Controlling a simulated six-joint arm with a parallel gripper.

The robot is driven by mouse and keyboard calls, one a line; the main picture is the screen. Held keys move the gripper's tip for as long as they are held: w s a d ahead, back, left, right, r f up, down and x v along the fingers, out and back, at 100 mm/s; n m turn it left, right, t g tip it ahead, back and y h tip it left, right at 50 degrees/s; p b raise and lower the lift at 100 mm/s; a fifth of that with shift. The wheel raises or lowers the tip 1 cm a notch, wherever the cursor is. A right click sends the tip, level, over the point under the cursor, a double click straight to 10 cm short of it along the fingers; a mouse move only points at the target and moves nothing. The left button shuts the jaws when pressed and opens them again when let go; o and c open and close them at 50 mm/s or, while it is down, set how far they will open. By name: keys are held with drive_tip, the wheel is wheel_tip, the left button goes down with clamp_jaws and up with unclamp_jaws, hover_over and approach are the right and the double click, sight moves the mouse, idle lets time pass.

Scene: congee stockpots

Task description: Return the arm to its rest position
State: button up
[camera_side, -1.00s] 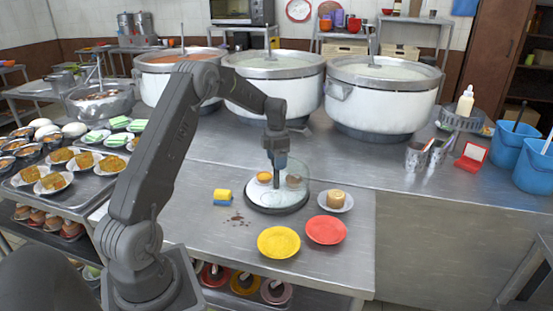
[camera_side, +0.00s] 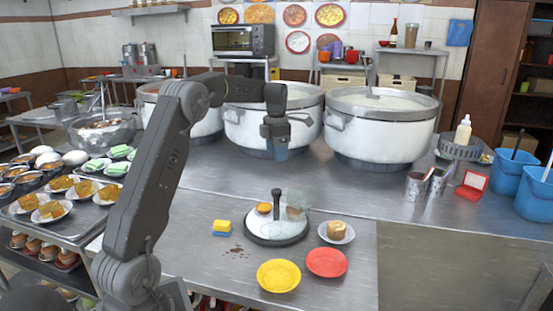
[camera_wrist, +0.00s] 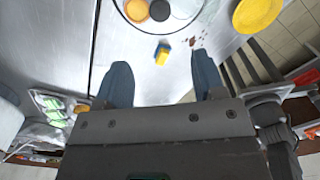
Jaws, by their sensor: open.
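My gripper (camera_side: 280,153) is raised above the steel table, in front of the middle stockpot in the side view. Its two blue-grey fingers stand apart with nothing between them; the open gripper also shows in the wrist view (camera_wrist: 160,85). Below it, a round tray (camera_side: 262,238) with a clear domed cover and a dark upright knob (camera_side: 277,202) stands on the steel table (camera_side: 210,275). An orange round item (camera_side: 264,208) and a brownish one (camera_side: 294,211) show at the cover. The gripper is apart from all of these.
Three large white stockpots (camera_side: 380,125) stand behind. A yellow-and-blue sponge (camera_side: 222,228), dark crumbs (camera_side: 237,250), a yellow plate (camera_side: 278,276), a red plate (camera_side: 327,262) and a small plate with a roll (camera_side: 337,232) lie around the tray. Filled dishes (camera_side: 55,187) are at left.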

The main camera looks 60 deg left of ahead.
drive_tip(key=shift+d+r, duration=0.1)
idle(0.3)
drive_tip(key=s+d+r+m+t, duration=0.1)
drive_tip(key=s+d+r+m, duration=0.2)
drive_tip(key=d+m, duration=0.35)
drive_tip(key=s+d+r+m+t+y, duration=0.1)
drive_tip(key=s+d+r+m, duration=0.2)
drive_tip(key=d+m, duration=0.35)
drive_tip(key=s+d+r+m+t, duration=0.1)
drive_tip(key=s+d+r+m, duration=0.2)
drive_tip(key=d+m, duration=0.35)
drive_tip(key=s+d+f+m+t+h, duration=0.1)
drive_tip(key=s+d+f+m, duration=0.4)
drive_tip(key=s+d+m, duration=0.7)
drive_tip(key=s+m+t, duration=0.1)
drive_tip(key=s+m, duration=0.2)
drive_tip(key=shift+s+d+f+t, duration=0.2)
drive_tip(key=shift+d+t, duration=0.1)
drive_tip(key=shift+d, duration=0.1)
